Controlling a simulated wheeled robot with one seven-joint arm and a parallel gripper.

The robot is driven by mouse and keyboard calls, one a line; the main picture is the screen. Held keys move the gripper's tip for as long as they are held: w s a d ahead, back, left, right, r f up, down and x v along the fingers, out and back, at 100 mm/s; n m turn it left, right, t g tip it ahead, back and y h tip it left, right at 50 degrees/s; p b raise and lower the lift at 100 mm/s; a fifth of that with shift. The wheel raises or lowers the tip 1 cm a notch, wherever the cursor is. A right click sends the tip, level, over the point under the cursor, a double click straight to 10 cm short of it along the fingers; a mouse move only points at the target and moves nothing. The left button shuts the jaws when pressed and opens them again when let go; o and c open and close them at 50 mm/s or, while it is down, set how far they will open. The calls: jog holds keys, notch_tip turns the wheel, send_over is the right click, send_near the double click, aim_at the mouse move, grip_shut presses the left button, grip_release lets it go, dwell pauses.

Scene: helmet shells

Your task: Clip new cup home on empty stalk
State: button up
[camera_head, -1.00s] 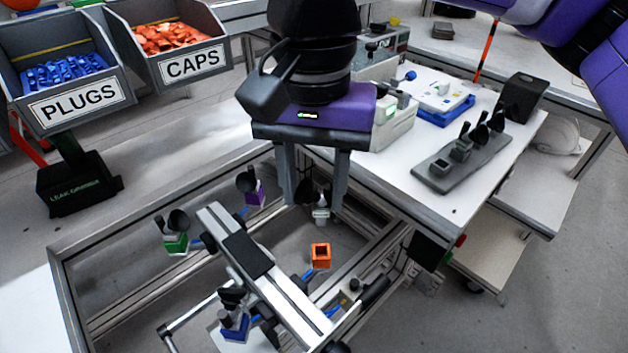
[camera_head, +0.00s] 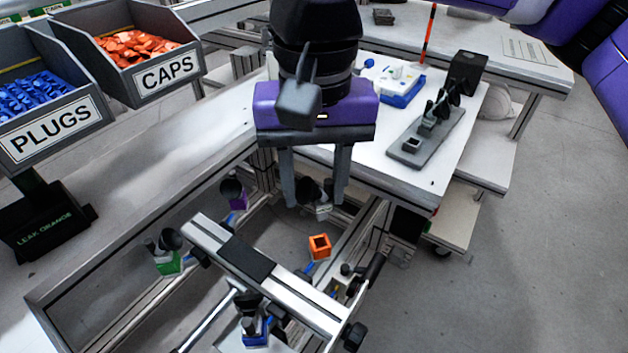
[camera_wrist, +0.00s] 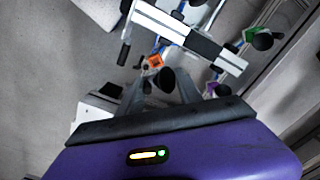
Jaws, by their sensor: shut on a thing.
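My gripper (camera_head: 316,200) points down above the frame, its two fingers shut on a dark cup (camera_head: 308,189) with a pale base (camera_head: 322,209). The cup also shows between the fingers in the wrist view (camera_wrist: 167,78). An orange square block (camera_head: 320,246) with an open, empty top sits on the frame's cross-piece end, just below and apart from the held cup. Other stalk ends carry dark cups: green (camera_head: 169,264), purple (camera_head: 239,201) and blue (camera_head: 255,332). The orange block shows in the wrist view (camera_wrist: 153,61) beside the cup.
A metal crossbar (camera_head: 290,292) with a black pad (camera_head: 247,258) spans the frame near the gripper. A grey cup rack (camera_head: 400,153) with several cups and one empty place stands on the white table at right. PLUGS (camera_head: 52,128) and CAPS (camera_head: 165,75) bins stand at left.

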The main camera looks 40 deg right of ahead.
jog(key=shift+f+b, duration=0.15)
jog(key=shift+b, duration=0.3)
notch_tip(320, 180, down, 7)
jog(key=b, duration=0.7)
jog(key=shift+f+b, duration=0.15)
jog(key=shift+b, duration=0.2)
jog(key=shift+f, duration=0.1)
dwell(0.5)
jog(key=o, duration=1.5)
notch_tip(320, 180, up, 8)
jog(key=shift+f+p, duration=0.1)
jog(key=shift+p, duration=0.6)
